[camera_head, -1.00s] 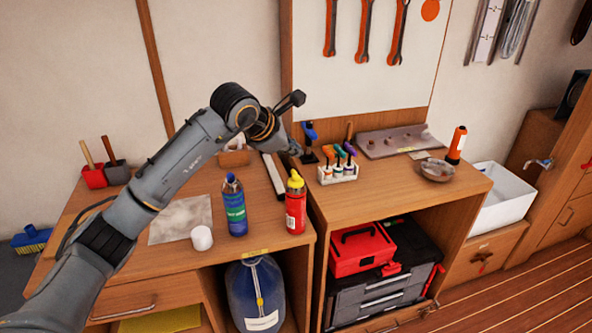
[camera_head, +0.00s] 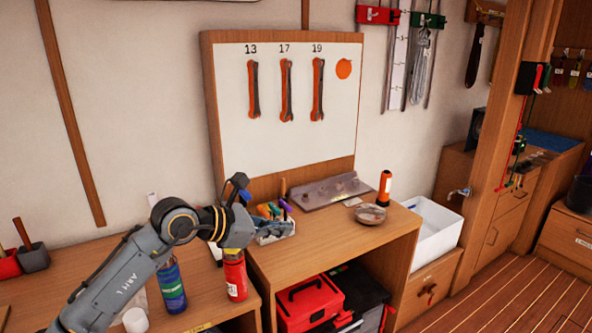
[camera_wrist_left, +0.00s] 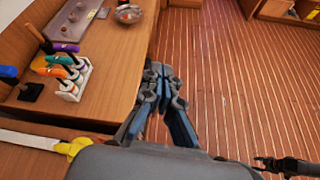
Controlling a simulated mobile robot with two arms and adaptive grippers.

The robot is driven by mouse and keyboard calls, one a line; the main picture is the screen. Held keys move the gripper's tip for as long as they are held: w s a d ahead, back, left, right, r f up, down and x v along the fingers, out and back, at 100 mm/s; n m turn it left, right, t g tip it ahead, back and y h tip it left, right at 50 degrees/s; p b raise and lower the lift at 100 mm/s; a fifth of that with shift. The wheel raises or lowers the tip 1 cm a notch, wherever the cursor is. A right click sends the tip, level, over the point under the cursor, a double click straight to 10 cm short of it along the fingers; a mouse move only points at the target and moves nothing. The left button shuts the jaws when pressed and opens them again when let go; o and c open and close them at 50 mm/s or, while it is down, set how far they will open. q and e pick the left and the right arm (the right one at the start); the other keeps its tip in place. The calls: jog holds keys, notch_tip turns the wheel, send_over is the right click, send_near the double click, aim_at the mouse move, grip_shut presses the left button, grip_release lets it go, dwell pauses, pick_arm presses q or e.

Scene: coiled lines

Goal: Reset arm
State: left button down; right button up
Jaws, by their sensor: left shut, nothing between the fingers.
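My left arm (camera_head: 130,275) reaches in from the lower left in the head view, its wrist in front of the red bottle and the tool rack.
The rack of coloured-handled tools (camera_wrist_left: 68,75) stands on the bench (camera_head: 325,245), with a glass dish (camera_head: 370,214) and an orange torch (camera_head: 384,188). A blue bottle (camera_head: 171,288) and a red bottle (camera_head: 236,278) stand close to my arm. The plank floor (camera_head: 505,290) is clear at right.

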pick_arm(q)
jog(key=s+d+r+n+t+h, duration=0.1)
jog(key=s+d+r+n+h, duration=0.3)
jog(key=s+d+h, duration=0.25)
jog(key=s+a+r+n+t, duration=0.1)
jog(key=a+r+n+t, duration=0.3)
jog(key=n+t, duration=0.55)
jog(key=s+a+f+n+y, duration=0.3)
jog(key=a+f+n+y, duration=1.45)
jog(key=n, duration=0.85)
jog(key=s+a+f+n+g+y, duration=0.1)
jog(key=s+f+n+g, duration=0.4)
jog(key=s+f+g, duration=0.6)
jog(key=s+d+f+n+g+h, duration=0.1)
jog(key=s+d+f+g, duration=0.1)
jog(key=s+f, duration=0.45)
jog(key=s+d+f+n+g+h, duration=0.15)
jog(key=s+f, duration=0.25)
jog(key=s, duration=0.6)
notch_tip(320, 180, down, 26)
jog(key=s+g, duration=0.1)
jog(key=g, duration=0.1)
jog(key=s+a+f+g, duration=0.1)
jog(key=s+a+f, duration=0.2)
jog(key=s+f, duration=1.2)
jog(key=shift+s+a+f+y, duration=0.2)
jog(key=shift+s+f+y, duration=0.2)
jog(key=shift+s, duration=0.35)
